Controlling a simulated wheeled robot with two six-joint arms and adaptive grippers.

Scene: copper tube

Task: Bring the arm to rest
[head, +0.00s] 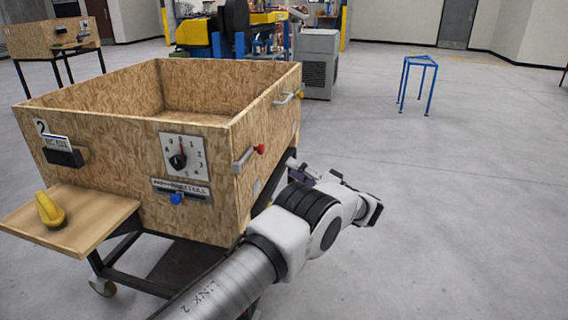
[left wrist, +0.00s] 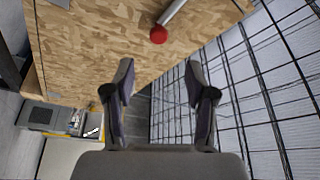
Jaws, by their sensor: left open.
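My left arm (head: 330,212), white and grey with black joint bands, reaches in from the bottom of the head view and bends beside the right side of the wooden crate. My left gripper (head: 308,173) is partly hidden behind the arm in the head view, close to that side. In the left wrist view the gripper (left wrist: 158,88) has its two dark fingers spread apart, with nothing between them. The crate's wooden wall (left wrist: 90,45) and a red-tipped grey lever (left wrist: 158,35) lie beyond the fingertips, apart from them. My right gripper is out of view.
The open wooden crate (head: 215,195) stands on a dark wheeled frame. Its front carries a dial (head: 183,157), a blue knob (head: 177,198) and a side shelf with a yellow object (head: 49,210). A blue stool (head: 418,85) stands at back right. The right-hand floor is clear.

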